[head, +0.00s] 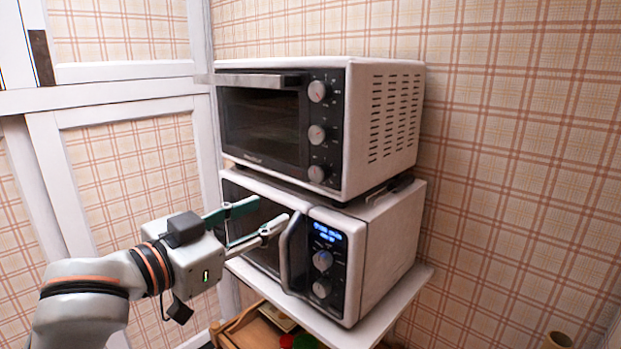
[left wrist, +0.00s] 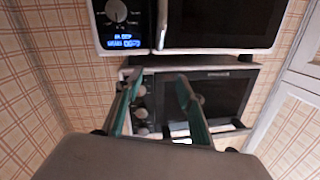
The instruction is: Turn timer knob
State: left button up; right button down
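A white toaster oven with a black front (head: 265,125) stands on top of a microwave (head: 400,225). Its right panel has three round knobs: top (head: 318,91), middle (head: 316,134) and bottom (head: 317,174). I cannot read which one is the timer. The microwave has two knobs, upper (head: 322,260) and lower (head: 321,289), under a lit blue display. My left gripper (head: 272,211) is open and empty in front of the microwave door, left of its handle and below the toaster oven. The left wrist view shows its teal fingers (left wrist: 158,77) apart, with the oven knobs (left wrist: 141,91) beyond, partly hidden. My right gripper is out of view.
The microwave's vertical handle (head: 292,255) sticks out close to my left fingers. Both appliances stand on a white shelf (head: 340,333), above a wooden crate (head: 250,328). White panelled framing (head: 130,90) is at the left; the space before the knobs looks clear.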

pick_arm(q)
jog(key=m+g+h, duration=0.1)
jog(key=h, duration=0.1)
send_near(315, 175)
jog(key=x, duration=0.9)
grip_shut()
